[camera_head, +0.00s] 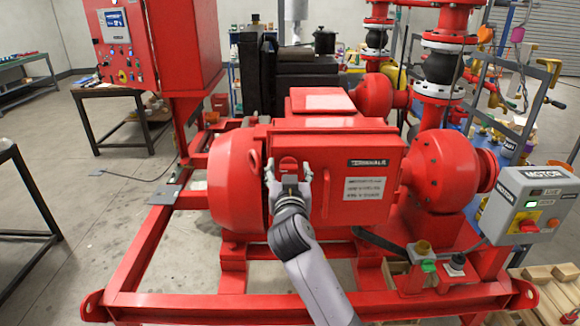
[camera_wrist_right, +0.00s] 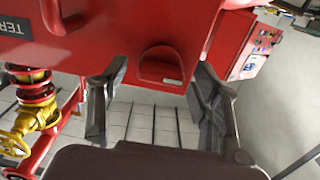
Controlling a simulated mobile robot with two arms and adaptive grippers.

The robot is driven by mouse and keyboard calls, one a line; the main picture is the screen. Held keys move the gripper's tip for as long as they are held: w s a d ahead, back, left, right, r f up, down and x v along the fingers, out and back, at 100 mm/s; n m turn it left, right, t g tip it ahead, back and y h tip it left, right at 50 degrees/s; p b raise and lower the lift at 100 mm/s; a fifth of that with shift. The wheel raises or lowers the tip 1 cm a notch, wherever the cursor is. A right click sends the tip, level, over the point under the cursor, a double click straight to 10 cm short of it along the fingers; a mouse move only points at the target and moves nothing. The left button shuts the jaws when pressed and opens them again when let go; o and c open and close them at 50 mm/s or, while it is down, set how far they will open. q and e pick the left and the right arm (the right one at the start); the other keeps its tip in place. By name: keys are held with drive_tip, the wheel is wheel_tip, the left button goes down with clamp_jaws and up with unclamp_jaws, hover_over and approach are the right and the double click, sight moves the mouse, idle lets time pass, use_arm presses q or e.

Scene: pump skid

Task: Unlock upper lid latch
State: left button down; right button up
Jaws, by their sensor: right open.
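The red terminal box lid (camera_head: 362,188) faces me on the front of the red motor, with a TERMINALS label and a white notice. A small red latch-like part with a rounded top (camera_head: 288,166) sits at its left side; it also shows in the right wrist view as a red loop-shaped part (camera_wrist_right: 161,66). My right gripper (camera_head: 288,176) is at this part, one finger on each side. In the right wrist view its fingers (camera_wrist_right: 162,82) are spread, with visible gaps to the part. Whether this is the upper latch, I cannot tell. My left gripper is not in view.
A grey motor control box (camera_head: 532,203) with lit green and red buttons stands at the right. A red pump casing (camera_head: 440,170) and pipes adjoin the motor. The red skid frame (camera_head: 300,307) crosses in front. Open floor lies at the left.

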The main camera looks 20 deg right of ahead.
drive_tip(key=shift+s+a, duration=0.1)
drive_tip(key=shift+s, duration=0.05)
drive_tip(key=shift+c, duration=0.5)
drive_tip(key=c, duration=1.1)
